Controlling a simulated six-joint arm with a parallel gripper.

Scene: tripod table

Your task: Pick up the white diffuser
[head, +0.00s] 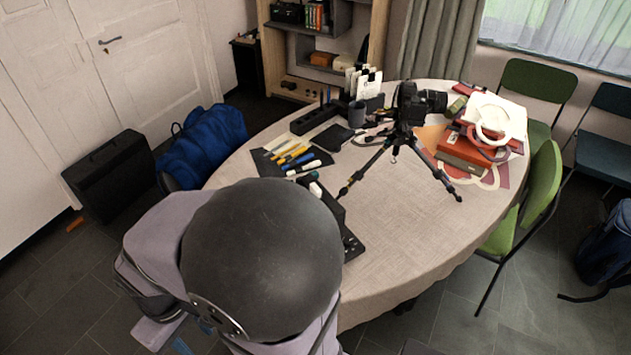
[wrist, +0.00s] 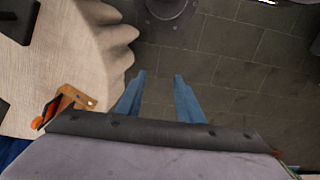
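I cannot tell for sure which thing is the white diffuser. A white ring-shaped piece (head: 494,124) lies on the pile of books and papers at the right of the table. A small white piece (head: 315,189) also shows on the black tray near my arm. My gripper (wrist: 157,75) is open in the wrist view, its two blue fingers apart with nothing between them. It points down over the dark tiled floor beside the table's edge, away from both white pieces. In the head view my arm hides most of the gripper.
A camera on a tripod (head: 408,118) stands mid-table, left of the books. Tools lie on a dark mat (head: 263,163); a black tray (head: 350,243) is near my arm. The table's front right (head: 400,245) is clear. Green chairs (head: 541,195) stand at the right.

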